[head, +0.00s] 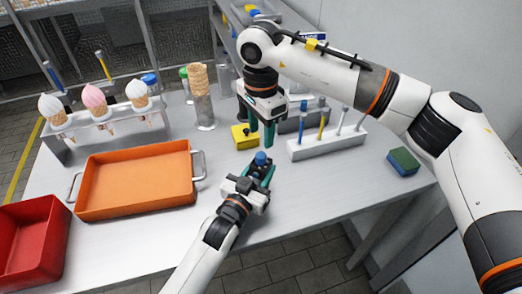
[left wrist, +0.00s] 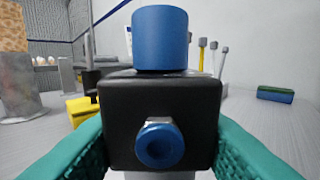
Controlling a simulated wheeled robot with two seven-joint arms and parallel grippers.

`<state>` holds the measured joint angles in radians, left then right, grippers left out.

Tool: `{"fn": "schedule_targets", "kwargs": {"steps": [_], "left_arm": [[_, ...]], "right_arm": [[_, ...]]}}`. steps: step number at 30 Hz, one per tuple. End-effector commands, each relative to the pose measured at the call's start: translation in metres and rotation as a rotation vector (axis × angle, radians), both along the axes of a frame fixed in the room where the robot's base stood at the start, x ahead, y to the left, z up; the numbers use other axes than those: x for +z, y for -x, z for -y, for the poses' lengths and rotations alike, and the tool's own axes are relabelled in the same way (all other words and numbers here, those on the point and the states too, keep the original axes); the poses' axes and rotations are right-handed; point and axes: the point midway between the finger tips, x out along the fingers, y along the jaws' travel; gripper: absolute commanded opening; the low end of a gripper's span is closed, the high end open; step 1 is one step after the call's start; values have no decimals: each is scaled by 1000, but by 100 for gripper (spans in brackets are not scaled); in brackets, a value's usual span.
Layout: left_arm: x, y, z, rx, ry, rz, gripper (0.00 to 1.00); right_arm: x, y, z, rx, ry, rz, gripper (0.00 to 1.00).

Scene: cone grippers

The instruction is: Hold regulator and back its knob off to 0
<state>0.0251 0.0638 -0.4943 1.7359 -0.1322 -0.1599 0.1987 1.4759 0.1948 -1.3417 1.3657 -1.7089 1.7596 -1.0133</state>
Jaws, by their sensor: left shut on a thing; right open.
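The regulator is a black block (left wrist: 160,105) with a round blue knob (left wrist: 160,38) upright on top and a blue port (left wrist: 159,145) on the side facing the left wrist camera. In the head view its blue knob (head: 260,158) shows near the table's middle front. My left gripper (head: 261,172) is shut on the block, one green finger on each side in the left wrist view. Whether the block touches the table is unclear. My right gripper (head: 261,134) is open and empty, pointing down just above and behind the knob. Knob markings cannot be read.
A yellow box (head: 241,140) sits close behind the regulator. A white rack (head: 327,144) with upright tools stands to the right, a sponge (head: 403,161) farther right. An orange tray (head: 137,181), red bin (head: 34,240) and cone holder (head: 108,125) are left. The front table is clear.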

Motion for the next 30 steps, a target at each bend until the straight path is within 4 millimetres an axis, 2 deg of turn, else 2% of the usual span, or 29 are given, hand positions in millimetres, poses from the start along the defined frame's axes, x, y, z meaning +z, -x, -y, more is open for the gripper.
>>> {"fn": "schedule_targets", "kwargs": {"steps": [3,10,15,23,26,30], "left_arm": [[0,0,0,0,0,0,12],[0,0,0,0,0,0,12],[0,0,0,0,0,0,12],[0,0,0,0,0,0,12],[0,0,0,0,0,0,12],[0,0,0,0,0,0,12]], "right_arm": [[-26,1,0,0,-1,-4,46],[-60,1,0,-1,-2,-2,46],[-70,0,0,-1,-3,-1,46],[-72,0,0,-1,-4,0,46],[-71,0,-1,-1,-4,0,33],[-71,0,-1,-1,-4,0,10]]}}
